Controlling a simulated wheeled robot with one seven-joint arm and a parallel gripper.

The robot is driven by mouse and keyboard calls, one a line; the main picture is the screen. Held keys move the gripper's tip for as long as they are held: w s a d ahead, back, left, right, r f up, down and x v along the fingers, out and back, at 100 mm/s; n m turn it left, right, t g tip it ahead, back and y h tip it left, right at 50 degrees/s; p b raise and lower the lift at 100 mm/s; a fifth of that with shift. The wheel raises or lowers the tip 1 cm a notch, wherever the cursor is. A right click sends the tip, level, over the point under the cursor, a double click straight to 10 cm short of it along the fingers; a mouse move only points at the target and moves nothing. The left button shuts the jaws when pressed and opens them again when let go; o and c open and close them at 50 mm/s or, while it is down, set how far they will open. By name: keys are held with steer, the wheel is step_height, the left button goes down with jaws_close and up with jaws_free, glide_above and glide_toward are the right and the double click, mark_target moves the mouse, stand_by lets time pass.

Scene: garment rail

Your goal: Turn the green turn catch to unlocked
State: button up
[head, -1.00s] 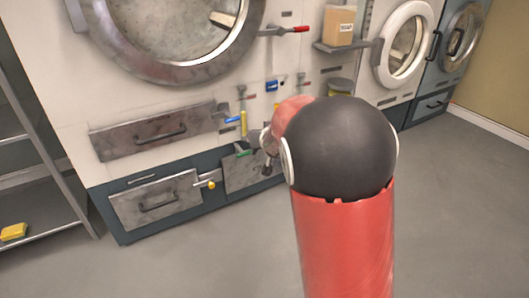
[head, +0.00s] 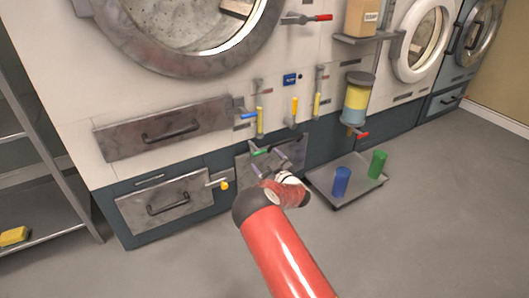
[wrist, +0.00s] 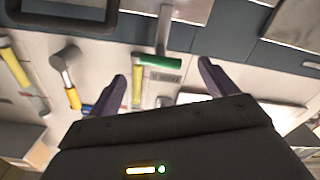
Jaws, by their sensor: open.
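The green turn catch (wrist: 173,61) shows in the wrist view, just beyond my fingertips and about midway between them. Its green handle lies crosswise, with a grey metal stem beside it and a small label plate. In the head view only a bit of the green catch (head: 260,152) shows, on the low grey panel at my fingertips. My gripper (head: 269,162) is open and empty in front of that panel. The wrist view shows both dark fingers of my gripper (wrist: 163,72) spread apart. I cannot tell whether either finger touches the catch.
Several yellow-handled levers (head: 294,110) are on the wall above. A yellow-knobbed catch (head: 224,185) and a blue-handled catch (head: 248,115) sit to the left. A low tray (head: 325,185) with a blue cup (head: 341,181) and green cup (head: 377,164) stands right.

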mark_target(258, 150)
steer(key=x, duration=0.6)
steer(key=shift+w+a+b, duration=0.25)
steer(key=shift+a+b, duration=0.05)
jaws_close()
stand_by(0.4)
